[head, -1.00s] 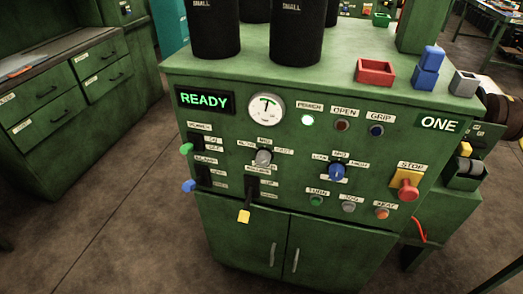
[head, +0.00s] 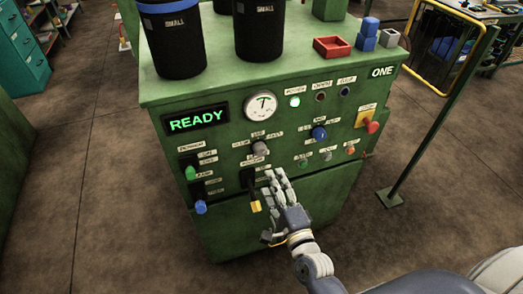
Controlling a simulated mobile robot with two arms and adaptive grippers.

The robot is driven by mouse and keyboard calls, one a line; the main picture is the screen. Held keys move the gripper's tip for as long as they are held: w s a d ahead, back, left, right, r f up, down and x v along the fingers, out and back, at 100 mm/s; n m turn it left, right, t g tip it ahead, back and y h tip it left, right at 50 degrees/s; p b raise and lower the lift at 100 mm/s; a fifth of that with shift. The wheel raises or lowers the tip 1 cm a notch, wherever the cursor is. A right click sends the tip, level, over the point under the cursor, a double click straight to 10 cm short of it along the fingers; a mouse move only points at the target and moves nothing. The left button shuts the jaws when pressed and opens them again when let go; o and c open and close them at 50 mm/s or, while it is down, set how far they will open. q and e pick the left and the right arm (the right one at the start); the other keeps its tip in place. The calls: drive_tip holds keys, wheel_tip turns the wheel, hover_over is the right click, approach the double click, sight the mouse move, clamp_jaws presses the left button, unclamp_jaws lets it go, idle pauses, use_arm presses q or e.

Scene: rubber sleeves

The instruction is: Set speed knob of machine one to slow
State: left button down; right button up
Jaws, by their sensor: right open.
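Small labels surround this knob; the right one appears to read "FAST". I cannot tell which way the knob points. My right gripper (head: 276,178), a grey fingered hand, comes in from the lower right. It is open and empty, in front of the panel, below and slightly right of the grey knob, and appears apart from it. My left gripper is not in view.
The panel has a yellow-tipped lever (head: 255,206), a blue knob (head: 319,133), a red stop button (head: 373,126) and green (head: 190,173) and blue (head: 200,207) switches close by. Black cylinders (head: 263,30) stand on top. A yellow-framed screen on a post (head: 420,150) stands right.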

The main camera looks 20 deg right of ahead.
sight(262, 153)
drive_tip(key=w, duration=0.3)
drive_tip(key=w+p, duration=0.1)
drive_tip(key=w, duration=0.2)
drive_tip(key=w+r, duration=0.1)
drive_tip(key=w, duration=0.3)
drive_tip(key=shift+d+p, duration=0.1)
drive_tip(key=shift+p, duration=0.25)
drive_tip(key=shift+w, duration=0.4)
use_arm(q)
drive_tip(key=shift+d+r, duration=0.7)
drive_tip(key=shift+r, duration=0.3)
use_arm(e)
drive_tip(key=c, duration=1.1)
